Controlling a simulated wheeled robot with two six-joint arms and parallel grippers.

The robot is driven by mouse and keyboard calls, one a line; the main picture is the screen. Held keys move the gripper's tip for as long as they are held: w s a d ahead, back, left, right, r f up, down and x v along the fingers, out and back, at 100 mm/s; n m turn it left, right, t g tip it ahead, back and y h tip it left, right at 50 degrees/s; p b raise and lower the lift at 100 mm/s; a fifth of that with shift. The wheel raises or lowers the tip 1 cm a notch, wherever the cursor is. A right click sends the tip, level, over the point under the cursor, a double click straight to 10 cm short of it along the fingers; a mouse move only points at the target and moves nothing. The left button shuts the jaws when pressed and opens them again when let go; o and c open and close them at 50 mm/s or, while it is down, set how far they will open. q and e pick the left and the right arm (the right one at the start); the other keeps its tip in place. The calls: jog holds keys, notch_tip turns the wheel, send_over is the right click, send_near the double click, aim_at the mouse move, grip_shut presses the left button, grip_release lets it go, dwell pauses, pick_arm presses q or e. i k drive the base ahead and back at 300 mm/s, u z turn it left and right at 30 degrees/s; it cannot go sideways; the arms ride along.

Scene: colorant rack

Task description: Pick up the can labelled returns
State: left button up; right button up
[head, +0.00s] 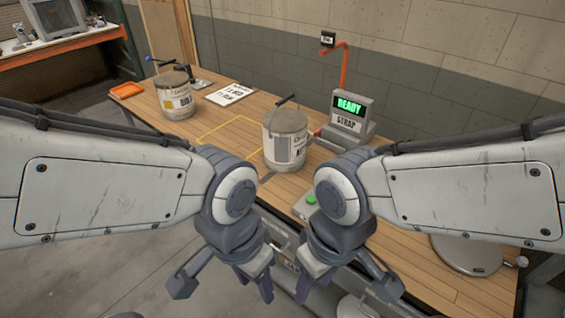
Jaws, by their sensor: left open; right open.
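Two pale metal cans with lids stand upright on the wooden bench. The nearer can (284,138) is in the middle of the head view; its label is partly turned away and too small to read surely. The farther can (176,96) is at the left and has a label with a yellow patch, also not surely readable. I cannot tell which can is labelled returns. My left gripper (225,286) and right gripper (345,289) are open and empty, pointing down low in front of the bench's front edge, apart from both cans.
A device (348,119) showing READY and STRAP stands behind the nearer can, with an orange post (345,66). An orange tray (127,90) and a printed sheet (230,94) lie at the back left. A round metal plate (467,258) is at the right.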

aim_at(285, 129)
jog(key=z, duration=0.15)
jog(key=k, duration=0.45)
jog(key=u, duration=1.2)
jog(key=i, duration=0.8)
jog(key=u, duration=0.55)
jog(key=i, duration=0.8)
jog(key=z, duration=0.6)
jog(key=i, duration=0.75)
jog(key=z, duration=1)
jog(key=i, duration=0.25)
jog(key=z, duration=0.25)
